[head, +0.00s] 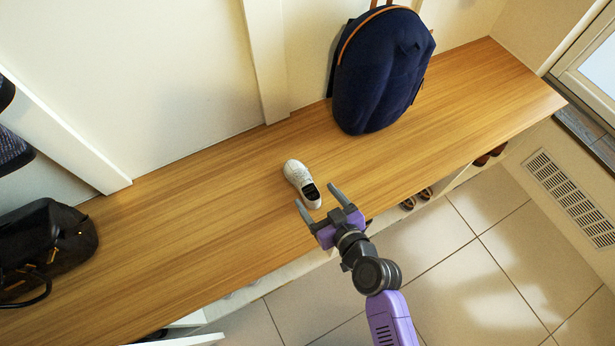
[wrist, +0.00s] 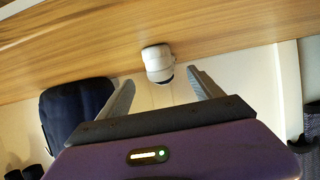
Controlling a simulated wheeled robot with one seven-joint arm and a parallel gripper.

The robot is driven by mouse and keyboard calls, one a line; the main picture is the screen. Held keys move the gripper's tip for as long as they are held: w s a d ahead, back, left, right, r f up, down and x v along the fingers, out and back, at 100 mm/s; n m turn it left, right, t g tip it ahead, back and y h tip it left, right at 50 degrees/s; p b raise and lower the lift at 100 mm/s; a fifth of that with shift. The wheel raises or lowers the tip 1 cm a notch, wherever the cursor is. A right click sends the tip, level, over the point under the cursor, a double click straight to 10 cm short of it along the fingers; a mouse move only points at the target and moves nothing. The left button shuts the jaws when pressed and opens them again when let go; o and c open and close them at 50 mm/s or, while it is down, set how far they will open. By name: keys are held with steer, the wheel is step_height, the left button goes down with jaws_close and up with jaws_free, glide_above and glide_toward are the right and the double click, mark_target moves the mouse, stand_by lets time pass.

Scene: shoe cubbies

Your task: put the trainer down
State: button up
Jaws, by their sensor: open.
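The white trainer (head: 300,181) rests on the wooden bench top (head: 215,215), with its dark opening toward my gripper. My gripper (head: 318,197) is open and empty at the front side of the trainer, its two fingers pointing at it. In the wrist view the trainer (wrist: 158,63) shows beyond and between the fingertips (wrist: 160,82), apart from them. Nothing is between the fingers.
A navy backpack (head: 380,70) stands on the bench against the wall, right of the trainer. A black bag (head: 48,240) sits at the left end. Shoes (head: 424,193) show in cubbies under the front edge. The bench around the trainer is clear.

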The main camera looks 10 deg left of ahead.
mark_target(305, 183)
steer(key=x, duration=0.7)
steer(key=shift+a+r, duration=0.15)
steer(key=shift+a, duration=0.1)
steer(key=c, duration=1.6)
step_height(305, 183, up, 20)
steer(key=p, duration=0.7)
steer(key=s+d+r+m+h+p, duration=0.1)
steer(key=d+p, duration=0.3)
steer(key=d, duration=0.4)
steer(key=s+d+r+m+t+h+p, duration=0.1)
steer(key=s+d+m+h+p, duration=0.2)
steer(key=d, duration=0.5)
steer(key=s+d+r+m+t+h+p, duration=0.1)
steer(key=s+d+m+h+p, duration=0.1)
steer(key=d, duration=0.6)
steer(key=s+h+p, duration=0.1)
steer(key=p, duration=0.1)
steer(key=shift+s+d+m+p, duration=0.3)
steer(key=shift+s+d+m, duration=0.1)
steer(key=shift+d, duration=0.1)
